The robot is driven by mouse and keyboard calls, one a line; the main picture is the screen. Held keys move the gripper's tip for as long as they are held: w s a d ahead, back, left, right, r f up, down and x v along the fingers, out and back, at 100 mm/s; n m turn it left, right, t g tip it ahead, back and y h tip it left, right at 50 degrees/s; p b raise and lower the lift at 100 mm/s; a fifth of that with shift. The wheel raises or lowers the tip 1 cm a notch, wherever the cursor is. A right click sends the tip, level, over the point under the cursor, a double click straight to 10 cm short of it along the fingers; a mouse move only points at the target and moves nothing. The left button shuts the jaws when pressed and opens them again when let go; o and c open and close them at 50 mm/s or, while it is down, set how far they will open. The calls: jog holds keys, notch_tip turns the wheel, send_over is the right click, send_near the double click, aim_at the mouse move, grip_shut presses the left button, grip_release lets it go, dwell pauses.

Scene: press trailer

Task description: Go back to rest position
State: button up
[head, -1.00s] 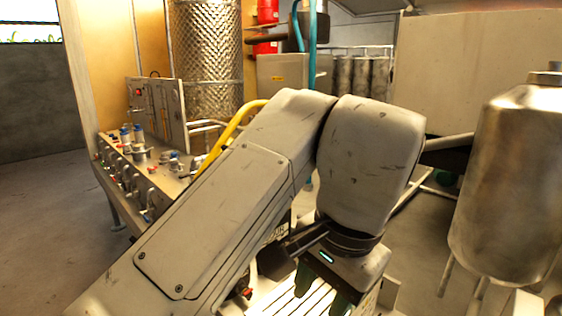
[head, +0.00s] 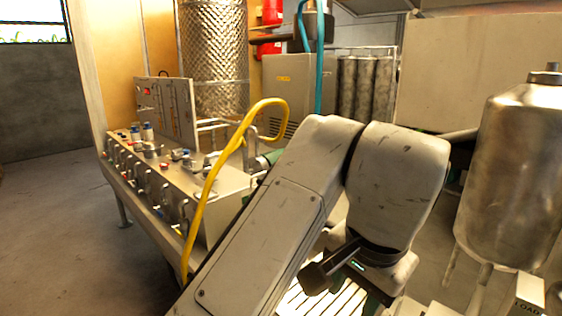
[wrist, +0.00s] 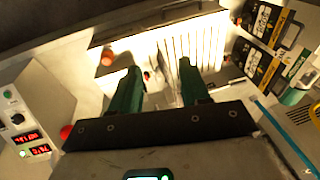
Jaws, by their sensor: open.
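My gripper (wrist: 160,88) shows in the wrist view with its two green fingers spread apart. It is open and nothing is between the fingers. Beyond the fingertips is a brightly lit ribbed white panel (wrist: 192,45). In the head view my grey arm is bent across the middle and lower right, with the wrist pointing down. The fingers are mostly hidden there behind the wrist and the frame edge.
A steel bench with valves (head: 190,185) stands left of my arm, with a yellow hose (head: 208,180) rising in front. A steel tank (head: 515,175) stands close at right. A control box with red displays (wrist: 35,118) is left in the wrist view. Open floor (head: 55,220) lies far left.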

jog(key=w+d+f+t+h, duration=0.2)
jog(key=d+f+h, duration=0.3)
jog(key=d, duration=0.9)
jog(key=s+d+f+n, duration=0.45)
jog(key=d+f, duration=0.35)
jog(key=f, duration=0.3)
jog(key=s+a+f+n+g+y, duration=0.2)
jog(key=s+f, duration=0.8)
jog(key=s, duration=0.1)
jog(key=s+a+f+n+g+y, duration=0.1)
jog(key=s+a+f+n+y, duration=0.1)
jog(key=s+f, duration=0.8)
jog(key=s, duration=0.2)
jog(key=shift+s+a+f+g+y, duration=0.15)
jog(key=shift+s+a+g+y, duration=0.15)
jog(key=shift+a+g, duration=0.1)
